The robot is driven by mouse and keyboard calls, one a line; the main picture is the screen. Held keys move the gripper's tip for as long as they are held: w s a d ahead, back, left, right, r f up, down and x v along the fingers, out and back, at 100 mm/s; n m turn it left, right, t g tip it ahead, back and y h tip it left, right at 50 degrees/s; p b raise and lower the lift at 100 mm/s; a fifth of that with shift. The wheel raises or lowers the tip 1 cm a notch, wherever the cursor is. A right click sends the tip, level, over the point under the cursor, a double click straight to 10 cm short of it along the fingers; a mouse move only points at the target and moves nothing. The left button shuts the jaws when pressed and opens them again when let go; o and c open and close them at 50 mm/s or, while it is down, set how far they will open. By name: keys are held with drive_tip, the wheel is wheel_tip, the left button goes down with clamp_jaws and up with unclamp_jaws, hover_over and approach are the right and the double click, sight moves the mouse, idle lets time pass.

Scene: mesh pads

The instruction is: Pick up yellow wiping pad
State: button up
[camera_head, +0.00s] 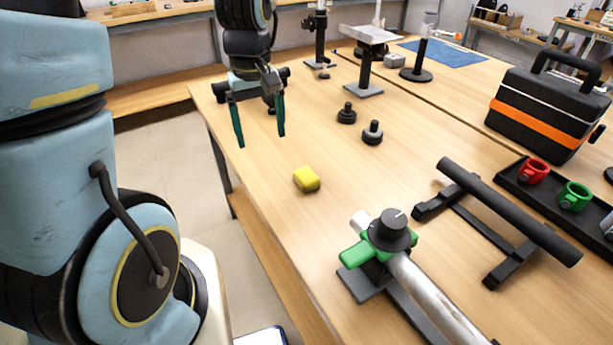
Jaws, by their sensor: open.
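The yellow wiping pad (306,179) is a small yellow block with a greyish side. It lies on the wooden table (300,215) near its left edge. My gripper (261,141) is open and empty, with two dark green fingers pointing down. It hangs in the air above the table's left edge, up and to the left of the pad in the picture, and apart from it. Nothing hides the pad.
Two black knobs (372,133) stand behind the pad. A metal tube in a green clamp (365,252) is in front of it. A black bar stand (505,212), a tray with red and green rings (555,197) and a black-orange toolbox (545,108) are to the right.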

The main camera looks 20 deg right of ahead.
drive_tip(key=n, duration=0.1)
hover_over(306, 175)
drive_tip(key=shift+g, duration=0.3)
drive_tip(key=f, duration=0.4)
drive_tip(key=f+p, duration=0.1)
drive_tip(key=f, duration=0.1)
drive_tip(key=shift+s+f, duration=0.1)
drive_tip(key=shift+s, duration=0.15)
drive_tip(key=shift+w+f+p, duration=0.15)
drive_tip(key=shift+f+p, duration=0.2)
drive_tip(key=shift+f, duration=1)
drive_tip(key=shift+w+f+p, duration=0.15)
drive_tip(key=shift+f+p, duration=0.15)
drive_tip(key=shift+f, duration=1)
drive_tip(key=shift+c, duration=0.3)
clamp_jaws()
drive_tip(key=shift+r, duration=0.15)
